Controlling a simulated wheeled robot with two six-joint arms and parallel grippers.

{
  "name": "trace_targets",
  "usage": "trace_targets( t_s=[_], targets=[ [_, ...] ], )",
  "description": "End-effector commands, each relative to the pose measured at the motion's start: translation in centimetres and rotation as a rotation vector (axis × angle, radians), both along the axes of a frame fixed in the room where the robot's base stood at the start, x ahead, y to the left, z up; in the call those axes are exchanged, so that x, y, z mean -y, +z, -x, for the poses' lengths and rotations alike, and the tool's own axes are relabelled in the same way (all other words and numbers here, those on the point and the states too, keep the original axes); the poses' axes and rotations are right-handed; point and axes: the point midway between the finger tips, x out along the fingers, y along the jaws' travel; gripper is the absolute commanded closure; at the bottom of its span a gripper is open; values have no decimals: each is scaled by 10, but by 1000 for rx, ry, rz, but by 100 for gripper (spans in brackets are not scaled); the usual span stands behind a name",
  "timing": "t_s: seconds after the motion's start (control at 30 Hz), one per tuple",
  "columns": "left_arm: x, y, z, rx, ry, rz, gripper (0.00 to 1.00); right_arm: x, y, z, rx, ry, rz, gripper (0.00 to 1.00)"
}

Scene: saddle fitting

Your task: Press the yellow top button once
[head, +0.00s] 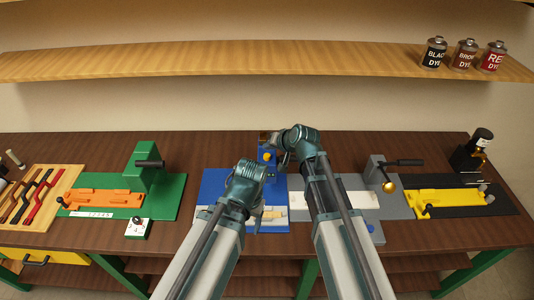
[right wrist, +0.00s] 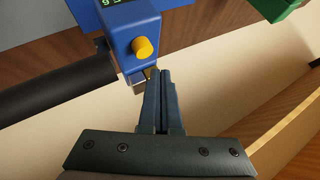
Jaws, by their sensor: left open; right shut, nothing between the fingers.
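The yellow button (right wrist: 143,48) is a round knob on the face of the blue machine (right wrist: 128,26). In the head view the button (head: 267,156) is a small yellow spot on the machine's upright part, left of my right gripper. My right gripper (right wrist: 160,75) is shut and empty. Its fingertips appear just below the button in the right wrist view, close to a small brass part; whether they touch anything I cannot tell. My left gripper (head: 246,182) hangs over the blue base (head: 213,187). It is open, its fingers mostly hidden by its own wrist.
A green press (head: 160,180) with an orange fixture stands left, and a grey press (head: 388,180) with a lever right of my arms. A black mat (head: 470,208) with a yellow fixture is farther right. A shelf (head: 250,62) with dye cans spans the wall behind.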

Motion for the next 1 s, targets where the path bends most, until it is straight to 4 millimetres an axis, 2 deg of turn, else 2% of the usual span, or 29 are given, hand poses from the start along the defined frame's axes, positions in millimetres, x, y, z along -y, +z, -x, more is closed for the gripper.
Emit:
trace_targets(
  t_s=[0.03, 0.33, 1.0],
  targets=[
    [0, 11, 0, 0, 0, 0, 33, 0, 11, 0, 0, 0, 0, 100],
    [0, 38, 0, 0, 0, 0, 33, 0, 38, 0, 0, 0, 0, 100],
    [0, 38, 0, 0, 0, 0, 33, 0, 38, 0, 0, 0, 0, 100]
  ],
)
